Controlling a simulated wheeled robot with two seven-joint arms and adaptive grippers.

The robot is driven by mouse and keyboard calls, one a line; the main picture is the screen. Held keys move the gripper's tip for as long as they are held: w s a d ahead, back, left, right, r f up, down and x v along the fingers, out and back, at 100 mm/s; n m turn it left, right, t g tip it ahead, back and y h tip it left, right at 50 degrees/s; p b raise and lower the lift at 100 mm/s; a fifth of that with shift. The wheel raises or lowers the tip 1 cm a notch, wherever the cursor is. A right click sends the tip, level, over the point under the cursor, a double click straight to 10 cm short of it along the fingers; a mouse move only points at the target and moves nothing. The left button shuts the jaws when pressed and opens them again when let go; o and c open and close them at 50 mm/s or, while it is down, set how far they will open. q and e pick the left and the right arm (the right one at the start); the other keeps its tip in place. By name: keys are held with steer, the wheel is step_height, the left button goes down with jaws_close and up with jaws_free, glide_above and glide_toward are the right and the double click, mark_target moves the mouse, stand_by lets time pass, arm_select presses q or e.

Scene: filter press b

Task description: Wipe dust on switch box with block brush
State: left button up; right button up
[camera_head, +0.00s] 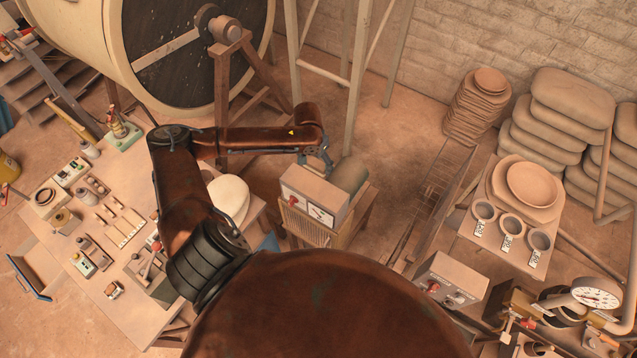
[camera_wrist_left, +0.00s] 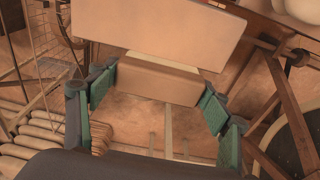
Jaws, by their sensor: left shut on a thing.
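The switch box (camera_head: 314,190) is a pale box with a red knob and a dial panel on its front, standing on a slatted wooden stand. Its top looks evenly tan, and I cannot tell dust from its colour. My left gripper (camera_head: 325,163) is at the back edge of its top, partly hidden by my wrist. In the left wrist view, the green-padded fingers are shut on the block brush (camera_wrist_left: 158,82), a tan block with a pale bristle strip. The bristle side faces the box (camera_wrist_left: 160,25), close to it; I cannot tell whether they touch. My right gripper is not in view.
A cluttered workbench (camera_head: 75,215) is at the left. A table with cups and plates (camera_head: 490,235) and another control box (camera_head: 450,283) are at the right.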

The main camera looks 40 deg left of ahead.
arm_select(q)
steer(key=shift+w+r, duration=0.15)
steer(key=shift+r, duration=0.65)
steer(key=shift+a+r, duration=0.1)
steer(key=shift+r, duration=0.7)
steer(key=shift+s, duration=0.2)
